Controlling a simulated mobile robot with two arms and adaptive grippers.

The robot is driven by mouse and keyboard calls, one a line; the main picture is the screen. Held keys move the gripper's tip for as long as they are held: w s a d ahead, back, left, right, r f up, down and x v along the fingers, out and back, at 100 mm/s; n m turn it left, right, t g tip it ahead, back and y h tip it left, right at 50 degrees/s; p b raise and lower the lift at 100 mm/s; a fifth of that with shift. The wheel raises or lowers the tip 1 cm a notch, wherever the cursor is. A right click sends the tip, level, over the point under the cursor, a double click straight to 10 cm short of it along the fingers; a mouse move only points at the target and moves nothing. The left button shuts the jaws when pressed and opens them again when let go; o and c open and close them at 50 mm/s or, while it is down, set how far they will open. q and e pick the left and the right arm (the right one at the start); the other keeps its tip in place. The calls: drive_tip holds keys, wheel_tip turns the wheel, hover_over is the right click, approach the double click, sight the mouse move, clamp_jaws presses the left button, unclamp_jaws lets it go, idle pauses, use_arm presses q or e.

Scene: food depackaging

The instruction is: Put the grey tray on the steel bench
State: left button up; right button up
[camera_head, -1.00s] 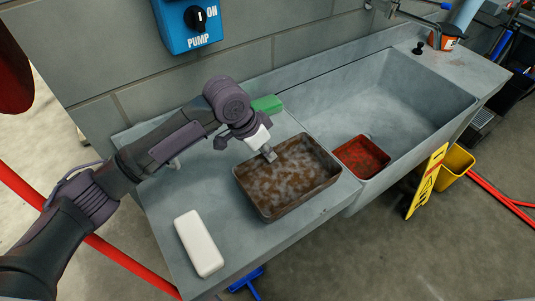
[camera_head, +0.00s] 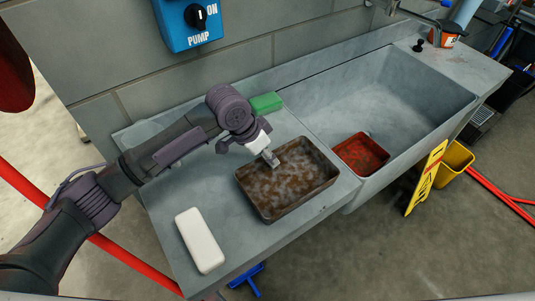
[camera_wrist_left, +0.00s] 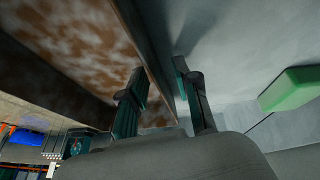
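The tray (camera_head: 262,207) has dark walls and a brown, pale-blotched inside. It appears to rest flat on the left part of the grey bench (camera_head: 165,205), left of the sink. My left gripper (camera_head: 271,158) is at the tray's back-left rim, pointing down. In the left wrist view, its two fingers (camera_wrist_left: 160,95) straddle the tray wall (camera_wrist_left: 135,30), one inside and one outside. A gap shows between the fingers, and they look open around the wall. The tray's underside is hidden. My right gripper is not in view.
A white block (camera_head: 200,241) lies near the bench's front left. A green block (camera_head: 266,103) lies at the back by the wall. The sink (camera_head: 385,95) holds a small red container (camera_head: 361,154). A yellow sign (camera_head: 426,178) and yellow bucket (camera_head: 456,163) stand right of the bench.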

use_arm(q)
drive_tip(key=b+v, duration=0.1)
drive_tip(key=v, duration=1.1)
drive_tip(key=shift+r, duration=0.1)
